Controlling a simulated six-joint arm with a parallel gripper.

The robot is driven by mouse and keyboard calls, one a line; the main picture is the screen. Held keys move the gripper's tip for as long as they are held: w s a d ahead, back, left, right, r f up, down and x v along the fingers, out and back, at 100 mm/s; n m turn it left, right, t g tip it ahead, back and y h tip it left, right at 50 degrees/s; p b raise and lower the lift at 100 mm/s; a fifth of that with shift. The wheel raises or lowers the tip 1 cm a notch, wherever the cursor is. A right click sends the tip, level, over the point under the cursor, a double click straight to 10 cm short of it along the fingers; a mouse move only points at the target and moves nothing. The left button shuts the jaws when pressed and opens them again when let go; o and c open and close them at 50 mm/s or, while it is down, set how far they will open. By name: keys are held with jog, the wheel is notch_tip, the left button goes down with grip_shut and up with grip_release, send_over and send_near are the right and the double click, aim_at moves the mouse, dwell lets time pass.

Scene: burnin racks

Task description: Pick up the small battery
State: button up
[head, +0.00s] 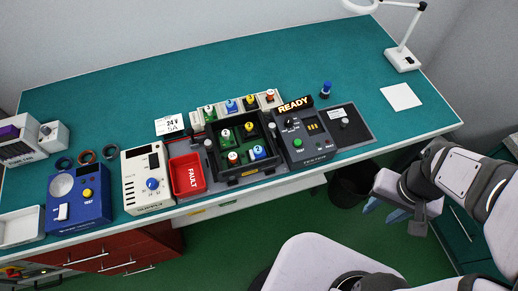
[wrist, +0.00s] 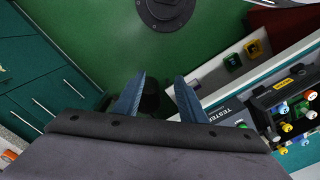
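Several small capped cylinders that look like batteries are on the bench, and I cannot tell for sure which one is the small battery. A blue one (head: 326,89) stands alone behind the READY tester. The crate also shows at the right edge of the wrist view (wrist: 262,103). My gripper (head: 396,214) is off the bench's front right edge, over the floor. In the wrist view its blue fingers (wrist: 158,100) are apart with nothing between them.
The READY tester (head: 319,151) and a dark pad (head: 359,135) lie right of the crate. A lamp (head: 402,59) stands back right. The back of the bench is clear.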

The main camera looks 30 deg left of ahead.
dwell(0.3)
jog(key=shift+c, duration=1.1)
jog(key=n+b, duration=0.1)
jog(key=b, duration=0.2)
send_over(258, 149)
jog(key=shift+s+f, duration=0.25)
jog(key=shift+f, duration=0.3)
jog(key=shift+d+f+p, duration=0.1)
jog(key=shift+f+p, duration=0.3)
jog(key=shift+f, duration=0.25)
jog(key=shift+w+f+p, duration=0.15)
jog(key=shift+f+p, duration=0.65)
jog(key=shift+f, duration=0.7)
jog(key=shift+w+f+p, duration=0.15)
jog(key=shift+f+p, duration=0.6)
jog(key=shift+f, duration=0.75)
jog(key=shift+c, duration=0.6)
